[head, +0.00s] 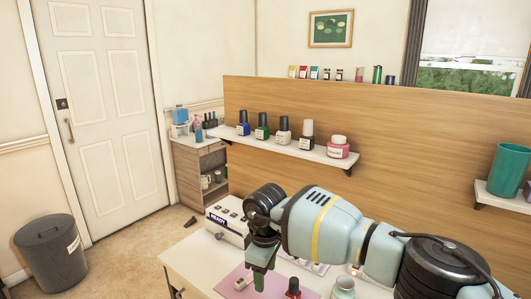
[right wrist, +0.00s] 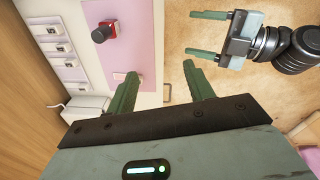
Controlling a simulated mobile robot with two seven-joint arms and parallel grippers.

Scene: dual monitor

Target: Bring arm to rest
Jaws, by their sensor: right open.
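My right arm crosses the head view from the lower right. Its gripper (head: 259,278) hangs downward over the white table (head: 184,262), above or beside a pink mat (head: 230,284). In the right wrist view the two green fingers of the right gripper (right wrist: 160,74) stand well apart with nothing between them. My left gripper (right wrist: 203,36) shows at the top right of that view, its fingers apart and empty, over the tan floor. The left arm is outside the head view.
A red bottle with a black cap (head: 293,290) stands near the right gripper; it also shows in the wrist view (right wrist: 104,32). A white box (head: 228,215) and a pale jar (head: 343,288) are close to the arm. A shelf (head: 290,147) holds several bottles behind. A bin (head: 52,257) stands left.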

